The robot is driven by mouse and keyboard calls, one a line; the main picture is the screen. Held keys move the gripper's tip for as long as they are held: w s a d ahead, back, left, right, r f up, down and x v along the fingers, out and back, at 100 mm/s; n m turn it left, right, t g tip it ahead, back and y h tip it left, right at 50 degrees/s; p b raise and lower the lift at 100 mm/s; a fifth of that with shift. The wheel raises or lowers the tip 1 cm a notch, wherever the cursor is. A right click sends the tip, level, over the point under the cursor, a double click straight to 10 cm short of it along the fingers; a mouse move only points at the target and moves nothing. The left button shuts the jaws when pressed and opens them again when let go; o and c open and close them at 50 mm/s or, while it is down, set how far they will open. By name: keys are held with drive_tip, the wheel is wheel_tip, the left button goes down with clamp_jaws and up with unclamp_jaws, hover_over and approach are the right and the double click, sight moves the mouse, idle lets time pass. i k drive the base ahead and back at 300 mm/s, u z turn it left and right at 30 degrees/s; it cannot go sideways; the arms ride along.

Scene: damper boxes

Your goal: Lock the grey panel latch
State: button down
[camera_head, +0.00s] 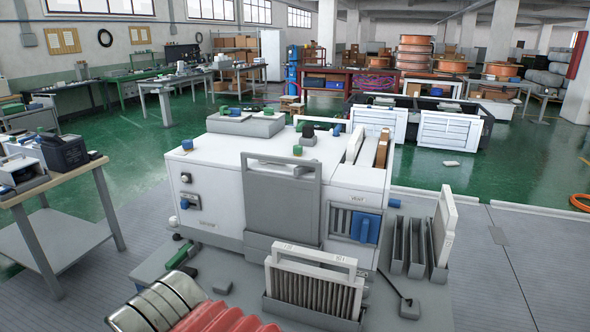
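A grey panel (283,200) with a handle slot along its top stands upright against the front of a white machine box (220,190). Its top edge rises above the box's top. I cannot make out for certain which part is its latch or how that latch is set. A small dark and silver fitting (188,200) sits on the box's front, left of the panel. A blue handle (365,228) is on the vented section at right. My gripper is not in view; only a silver and red part, probably of my arm, shows at the bottom left.
A pleated filter (311,283) stands in a grey holder before the panel. Grey slotted racks (408,247) with a white panel (444,222) stand at right. A workbench (50,190) is at left. The green floor beyond has open room.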

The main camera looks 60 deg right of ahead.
sight(299, 171)
drive_tip(key=u, duration=0.05)
drive_tip(key=i, duration=0.95)
drive_tip(key=z, duration=0.05)
